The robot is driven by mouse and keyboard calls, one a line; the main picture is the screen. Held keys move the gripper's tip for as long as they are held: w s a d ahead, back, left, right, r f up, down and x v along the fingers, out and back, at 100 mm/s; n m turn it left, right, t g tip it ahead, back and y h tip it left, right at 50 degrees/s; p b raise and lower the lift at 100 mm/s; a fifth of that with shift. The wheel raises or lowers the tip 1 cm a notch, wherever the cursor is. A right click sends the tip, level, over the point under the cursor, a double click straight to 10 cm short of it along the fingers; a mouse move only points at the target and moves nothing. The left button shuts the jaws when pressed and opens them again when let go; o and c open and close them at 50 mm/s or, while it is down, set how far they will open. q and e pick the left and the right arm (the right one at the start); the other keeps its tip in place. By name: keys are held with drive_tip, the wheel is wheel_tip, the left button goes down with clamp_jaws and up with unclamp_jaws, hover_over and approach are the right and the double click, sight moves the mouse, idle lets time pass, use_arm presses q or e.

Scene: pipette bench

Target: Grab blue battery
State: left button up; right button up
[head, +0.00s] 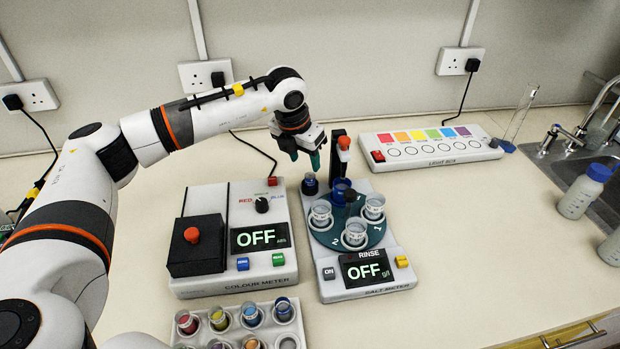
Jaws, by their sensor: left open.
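My left gripper (304,158) points down above the gap between the colour meter and the salt meter. Its greenish fingers are apart and hold nothing I can see. My right gripper is not in view.
The colour meter (282,278) and salt meter (372,287) both read OFF. A red-topped black post (342,160) stands just right of the gripper. A rack (267,333) of coloured vials is in front.

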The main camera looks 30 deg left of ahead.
sight(310, 175)
use_arm(q)
drive_tip(key=shift+w+f, duration=0.15)
drive_tip(key=shift+f, duration=0.2)
drive_tip(key=p+x, duration=0.2)
drive_tip(key=x, duration=0.2)
drive_tip(key=shift+d+f, duration=0.1)
drive_tip(key=shift+d, duration=0.1)
drive_tip(key=shift+w+f, duration=0.1)
drive_tip(key=shift+f, duration=0.2)
drive_tip(key=shift+c, duration=0.8)
clamp_jaws()
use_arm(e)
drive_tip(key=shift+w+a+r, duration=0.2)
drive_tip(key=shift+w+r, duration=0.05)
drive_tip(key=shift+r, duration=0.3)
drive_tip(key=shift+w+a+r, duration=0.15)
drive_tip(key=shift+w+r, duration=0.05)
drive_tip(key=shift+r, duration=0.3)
